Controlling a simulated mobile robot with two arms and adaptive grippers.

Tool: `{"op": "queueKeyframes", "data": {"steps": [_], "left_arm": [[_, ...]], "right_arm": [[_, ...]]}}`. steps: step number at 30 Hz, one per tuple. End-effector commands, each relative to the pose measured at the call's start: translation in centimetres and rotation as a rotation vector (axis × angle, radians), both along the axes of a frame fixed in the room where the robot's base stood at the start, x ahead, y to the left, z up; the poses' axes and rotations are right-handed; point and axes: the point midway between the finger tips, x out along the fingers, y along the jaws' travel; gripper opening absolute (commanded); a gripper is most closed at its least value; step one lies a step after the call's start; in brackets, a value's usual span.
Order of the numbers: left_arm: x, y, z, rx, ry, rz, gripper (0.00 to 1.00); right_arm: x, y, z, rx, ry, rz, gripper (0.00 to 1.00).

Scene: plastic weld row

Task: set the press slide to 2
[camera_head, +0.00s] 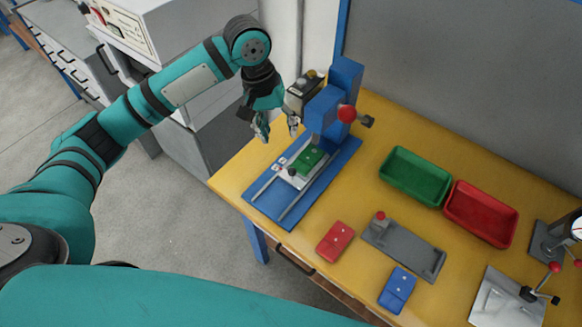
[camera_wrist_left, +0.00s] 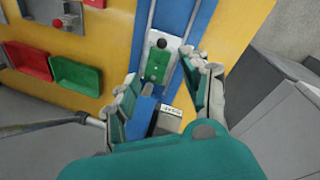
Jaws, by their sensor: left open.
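The blue press (camera_head: 330,105) stands at the back left of the yellow table, on a blue base with two pale rails. Its slide (camera_head: 285,181) is a light plate on the rails, with a black knob (camera_head: 292,171) at its front and a green block (camera_head: 312,159) on it, close to the press head. Small marks beside the slide are too small to read. My left gripper (camera_head: 278,137) is open and empty, above and left of the slide. In the left wrist view, the knob (camera_wrist_left: 162,43) and green block (camera_wrist_left: 157,66) appear between the open fingers.
A green tray (camera_head: 416,176) and a red tray (camera_head: 481,213) stand right of the press. A red block (camera_head: 335,241), a grey fixture (camera_head: 404,248) and a blue block (camera_head: 397,290) lie in front. A grey cabinet (camera_head: 205,130) stands left of the table.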

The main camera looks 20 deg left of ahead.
Motion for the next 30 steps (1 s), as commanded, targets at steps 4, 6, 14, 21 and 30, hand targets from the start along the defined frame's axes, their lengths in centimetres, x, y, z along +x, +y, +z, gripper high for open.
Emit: {"op": "queueKeyframes", "data": {"steps": [4, 6, 14, 21, 30], "left_arm": [[0.2, 0.5, 0.6, 0.006, 0.016, 0.030, 0.47], [0.2, 0.4, 0.0, 0.006, 0.018, 0.032, 0.47], [0.4, -0.5, -4.7, 0.006, 0.018, 0.030, 0.47], [0.7, -1.5, -9.9, 0.005, 0.016, 0.030, 0.47], [0.9, -2.5, -14.9, 0.005, 0.014, 0.029, 0.47]], "right_arm": [[0.0, -0.2, 0.1, -0.003, 0.000, 0.001, 0.47], [0.0, -0.3, 0.1, -0.004, 0.001, 0.001, 0.47], [-0.1, -0.6, 0.8, -0.008, 0.001, 0.000, 0.47], [-0.1, -0.7, 1.4, -0.009, 0.002, -0.001, 0.47], [-0.1, -0.6, 1.8, -0.008, 0.002, -0.001, 0.47]]}}
